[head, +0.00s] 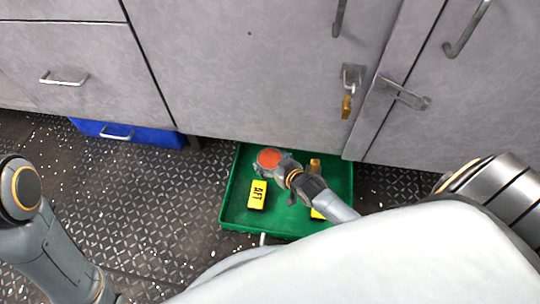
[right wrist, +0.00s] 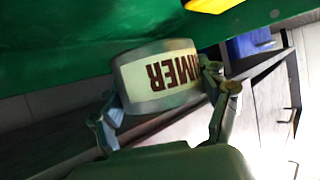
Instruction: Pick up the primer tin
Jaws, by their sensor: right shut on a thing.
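The primer tin (head: 269,157) shows its round orange-red top at the back of the green tray in the head view. In the right wrist view the tin (right wrist: 160,75) is a grey cylinder with a pale label; the letters "IMER" read upside down. My right gripper (head: 279,165) reaches over the tray and is shut on the tin. In the right wrist view its fingers (right wrist: 160,100) lie on both sides of the tin. I cannot tell whether the tin touches the tray floor. My left gripper is out of view; only the left arm shows.
The green tray (head: 233,213) lies on the riveted deck below grey cabinets. It also holds a yellow block marked "AFT" (head: 257,195), another yellow thing (head: 317,214) and a small brown thing (head: 315,165). A blue box (head: 150,136) sits under the drawers. Deck left of the tray is clear.

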